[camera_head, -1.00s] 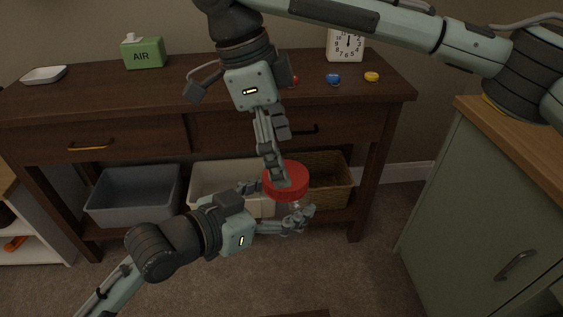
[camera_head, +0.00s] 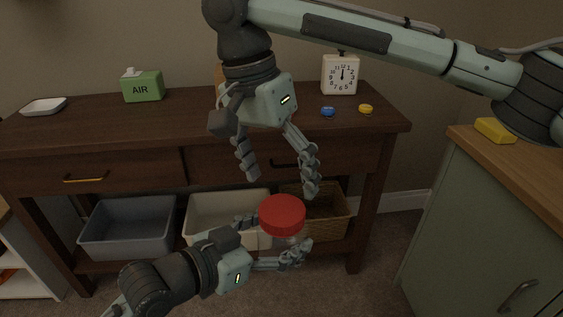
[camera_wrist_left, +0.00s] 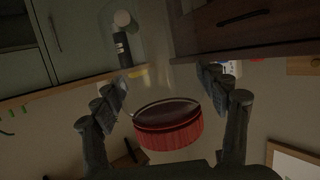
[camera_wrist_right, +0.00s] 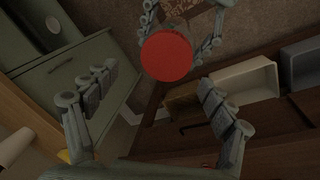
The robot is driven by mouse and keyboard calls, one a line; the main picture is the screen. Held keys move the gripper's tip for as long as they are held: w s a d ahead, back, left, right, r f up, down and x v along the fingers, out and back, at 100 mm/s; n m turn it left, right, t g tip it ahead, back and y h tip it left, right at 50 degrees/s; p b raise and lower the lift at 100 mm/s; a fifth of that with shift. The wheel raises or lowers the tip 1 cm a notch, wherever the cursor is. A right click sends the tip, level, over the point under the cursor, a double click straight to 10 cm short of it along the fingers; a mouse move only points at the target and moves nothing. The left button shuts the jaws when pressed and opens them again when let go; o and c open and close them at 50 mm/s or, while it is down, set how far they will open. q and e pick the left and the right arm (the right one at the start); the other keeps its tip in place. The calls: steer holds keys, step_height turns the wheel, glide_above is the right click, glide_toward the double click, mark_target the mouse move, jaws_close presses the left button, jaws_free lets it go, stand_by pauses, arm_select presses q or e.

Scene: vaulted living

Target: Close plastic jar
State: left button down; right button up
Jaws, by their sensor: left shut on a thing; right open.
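A clear plastic jar (camera_head: 287,241) with a red lid (camera_head: 282,214) on top is held upright above the floor in front of the dresser. My left gripper (camera_head: 271,242) is shut around the jar body from the left. In the left wrist view the red lid (camera_wrist_left: 172,136) shows past the jar's clear body, between the fingers. My right gripper (camera_head: 282,184) is open and empty just above the lid, fingers pointing down. In the right wrist view the round lid top (camera_wrist_right: 166,56) lies beyond the spread fingertips, not touched. How tightly the lid sits cannot be told.
Behind stands a dark wooden dresser (camera_head: 60,133) with a green AIR box (camera_head: 143,87), a white clock (camera_head: 340,75), a blue item (camera_head: 328,112) and a yellow item (camera_head: 366,108) on top. Bins stand on its lower shelf. A green cabinet (camera_head: 470,220) stands at right.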

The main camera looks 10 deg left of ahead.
mark_target(282, 209)
steer(key=n, duration=0.7)
steer(key=shift+d+r+n+y, duration=0.1)
steer(key=shift+r+n+y, duration=0.2)
steer(key=shift+n, duration=0.1)
steer(key=n, duration=0.7)
steer(key=shift+r+y, duration=0.25)
steer(key=shift+y, duration=0.05)
steer(key=n, duration=0.7)
steer(key=shift+d+r+n+y, duration=0.1)
steer(key=shift+r+n+y, duration=0.2)
steer(key=shift+n, duration=0.1)
steer(key=n, duration=0.4)
steer(key=shift+r, duration=0.2)
steer(key=n, duration=0.4)
steer(key=shift+r+y, duration=0.15)
steer(key=shift+y, duration=0.15)
steer(key=shift+f, duration=4.05)
